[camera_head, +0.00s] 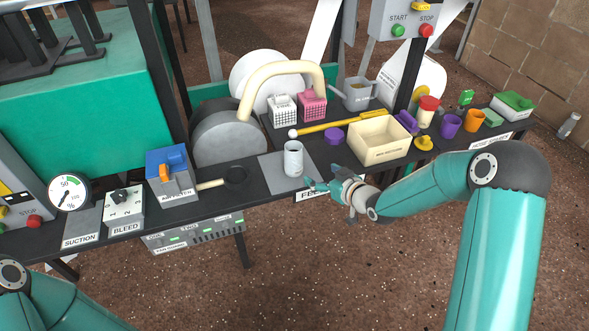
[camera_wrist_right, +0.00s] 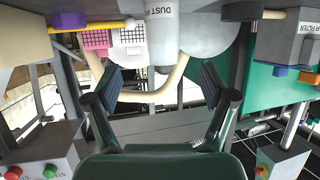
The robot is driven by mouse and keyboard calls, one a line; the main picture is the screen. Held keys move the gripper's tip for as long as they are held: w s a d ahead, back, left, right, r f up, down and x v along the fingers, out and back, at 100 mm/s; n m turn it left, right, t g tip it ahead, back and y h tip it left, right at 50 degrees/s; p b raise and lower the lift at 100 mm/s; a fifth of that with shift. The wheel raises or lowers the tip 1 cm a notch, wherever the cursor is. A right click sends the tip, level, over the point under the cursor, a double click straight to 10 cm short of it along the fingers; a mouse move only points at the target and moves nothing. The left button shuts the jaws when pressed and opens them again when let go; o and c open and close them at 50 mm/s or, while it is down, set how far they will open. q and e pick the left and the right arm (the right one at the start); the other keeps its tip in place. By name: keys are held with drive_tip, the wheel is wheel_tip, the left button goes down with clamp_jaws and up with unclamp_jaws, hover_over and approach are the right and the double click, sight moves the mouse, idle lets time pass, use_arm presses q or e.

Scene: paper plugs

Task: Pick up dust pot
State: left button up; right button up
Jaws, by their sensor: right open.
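The dust pot (camera_head: 293,158) is a light grey cylinder standing upright on a grey plate (camera_head: 268,170) near the front edge of the black table. In the right wrist view the dust pot (camera_wrist_right: 161,35), with its printed label, shows ahead of the fingers, near the middle of the upper edge. My right gripper (camera_head: 318,185) is just right of the pot and low in front of it. In the right wrist view my right gripper (camera_wrist_right: 163,88) is open with nothing between its fingers, and a gap separates it from the pot. My left gripper is out of view.
A cream bin (camera_head: 380,139) and a yellow rod (camera_head: 340,123) lie right of and behind the pot. White (camera_head: 283,108) and pink (camera_head: 312,104) baskets stand behind it.

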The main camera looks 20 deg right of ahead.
sight(299, 166)
drive_tip(key=b+x, duration=0.2)
drive_tip(key=x, duration=0.8)
drive_tip(key=shift+a+f, duration=0.15)
drive_tip(key=shift+f, duration=0.1)
drive_tip(key=b+x, duration=0.1)
drive_tip(key=x, duration=0.1)
drive_tip(key=b+x, duration=0.1)
drive_tip(key=x, duration=0.1)
drive_tip(key=shift+a+f, duration=0.15)
drive_tip(key=shift+f, duration=0.25)
drive_tip(key=shift+w+a+f, duration=0.1)
drive_tip(key=shift+w, duration=0.35)
drive_tip(key=c, duration=1.4)
